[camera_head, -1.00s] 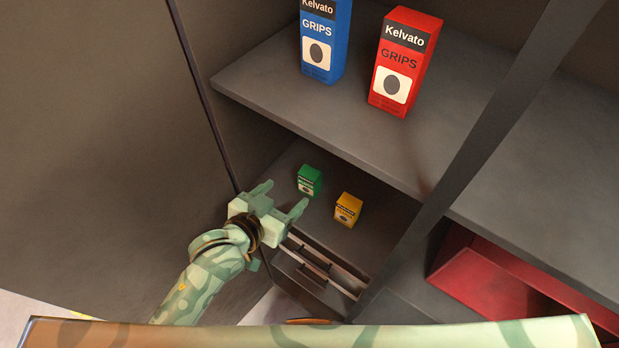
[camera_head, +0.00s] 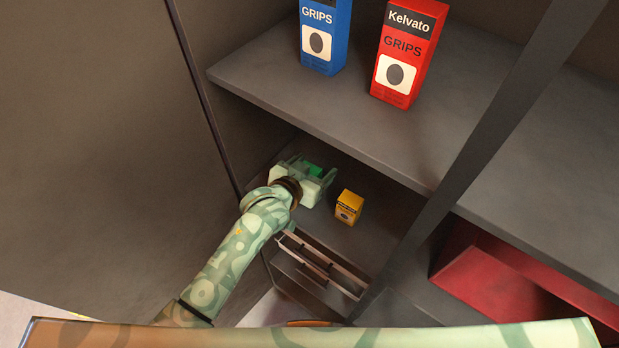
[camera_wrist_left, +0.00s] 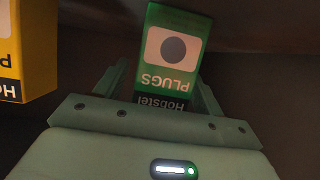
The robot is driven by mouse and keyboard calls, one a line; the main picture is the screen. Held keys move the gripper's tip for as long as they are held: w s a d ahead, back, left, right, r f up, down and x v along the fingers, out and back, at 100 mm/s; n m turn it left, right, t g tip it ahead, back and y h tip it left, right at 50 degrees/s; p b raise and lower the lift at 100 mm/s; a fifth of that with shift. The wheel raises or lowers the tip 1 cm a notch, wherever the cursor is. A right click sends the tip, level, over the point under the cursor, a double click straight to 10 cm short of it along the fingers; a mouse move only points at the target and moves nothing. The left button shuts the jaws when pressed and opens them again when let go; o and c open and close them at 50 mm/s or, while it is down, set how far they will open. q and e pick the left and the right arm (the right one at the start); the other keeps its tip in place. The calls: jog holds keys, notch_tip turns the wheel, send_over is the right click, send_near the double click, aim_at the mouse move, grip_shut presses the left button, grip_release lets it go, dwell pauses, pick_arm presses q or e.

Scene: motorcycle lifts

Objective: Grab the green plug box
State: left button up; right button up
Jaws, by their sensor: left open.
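The small green plug box (camera_head: 315,171) stands on the lower shelf, mostly hidden behind my left gripper in the head view. In the left wrist view the green box (camera_wrist_left: 172,55), lettered "PLUGS", stands between the two fingers. My left gripper (camera_head: 310,168) is open, with a finger on either side of the box; whether either finger touches it I cannot tell. It also shows in the left wrist view (camera_wrist_left: 160,88). My right gripper is not in view.
A small yellow box (camera_head: 348,207) stands just right of my left gripper; the left wrist view shows it too (camera_wrist_left: 25,50). A blue box (camera_head: 325,38) and a red box (camera_head: 403,55) stand on the shelf above (camera_head: 300,100). A drawer (camera_head: 318,265) lies below.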

pick_arm(q)
jog(key=c, duration=1.2)
